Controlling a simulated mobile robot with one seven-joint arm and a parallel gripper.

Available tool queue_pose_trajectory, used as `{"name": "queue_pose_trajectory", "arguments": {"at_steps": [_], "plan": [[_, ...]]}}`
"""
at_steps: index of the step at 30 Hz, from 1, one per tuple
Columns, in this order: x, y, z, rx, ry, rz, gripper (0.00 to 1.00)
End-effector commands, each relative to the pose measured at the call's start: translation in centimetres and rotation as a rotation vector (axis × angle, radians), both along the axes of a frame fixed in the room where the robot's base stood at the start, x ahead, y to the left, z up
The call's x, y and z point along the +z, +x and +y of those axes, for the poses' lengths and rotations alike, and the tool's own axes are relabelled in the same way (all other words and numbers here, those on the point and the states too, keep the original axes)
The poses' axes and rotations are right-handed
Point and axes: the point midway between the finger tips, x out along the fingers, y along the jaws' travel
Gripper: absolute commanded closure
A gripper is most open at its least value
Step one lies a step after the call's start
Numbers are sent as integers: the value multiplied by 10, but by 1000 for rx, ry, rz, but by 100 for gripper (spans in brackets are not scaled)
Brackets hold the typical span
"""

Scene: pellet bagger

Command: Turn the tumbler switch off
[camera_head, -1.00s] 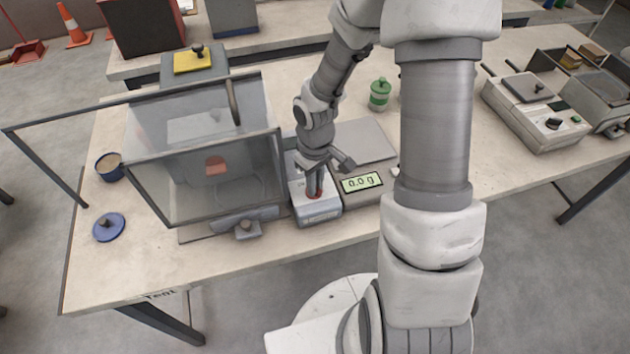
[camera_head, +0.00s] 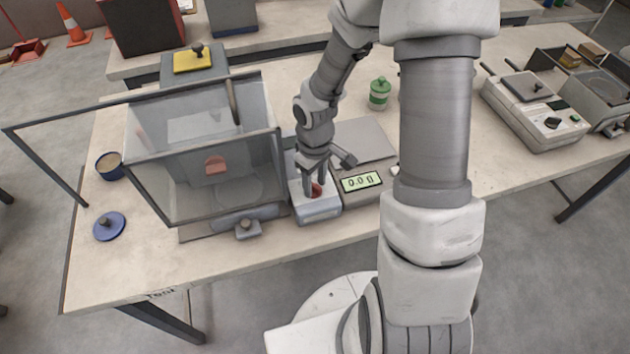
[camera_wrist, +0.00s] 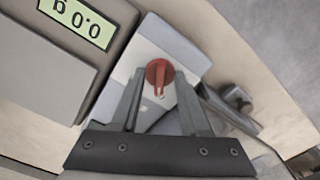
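The tumbler switch is a round red knob (camera_wrist: 159,71) with a pale pointer mark toward the bottom of the wrist view. It sits on a small grey-white box (camera_head: 319,211) beside the clear-walled cabinet. In the head view the red knob (camera_head: 316,190) shows between my fingers. My gripper (camera_wrist: 160,78) is open, pointing down, with one finger on each side of the knob. Narrow gaps seem to show between the fingers and the knob. My gripper (camera_head: 315,190) partly hides the box top. Any on/off lettering is not readable.
A scale with a lit display (camera_head: 361,182) stands close on the right of the box. The transparent cabinet (camera_head: 205,180) stands close on the left, with a grey latch-like block (camera_head: 247,229) at its front. A green jar (camera_head: 379,94) stands behind the scale. The table's front is clear.

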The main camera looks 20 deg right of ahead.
Motion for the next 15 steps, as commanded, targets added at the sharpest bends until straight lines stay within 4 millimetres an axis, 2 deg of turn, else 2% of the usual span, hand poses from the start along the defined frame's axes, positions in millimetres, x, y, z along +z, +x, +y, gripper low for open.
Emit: {"name": "queue_pose_trajectory", "arguments": {"at_steps": [8, 11, 15], "plan": [[4, 0, 0, -2, -1, 1, 55], [15, 0, -1, -2, -1, -2, 55], [43, 1, -1, -3, -2, -5, 55]]}}
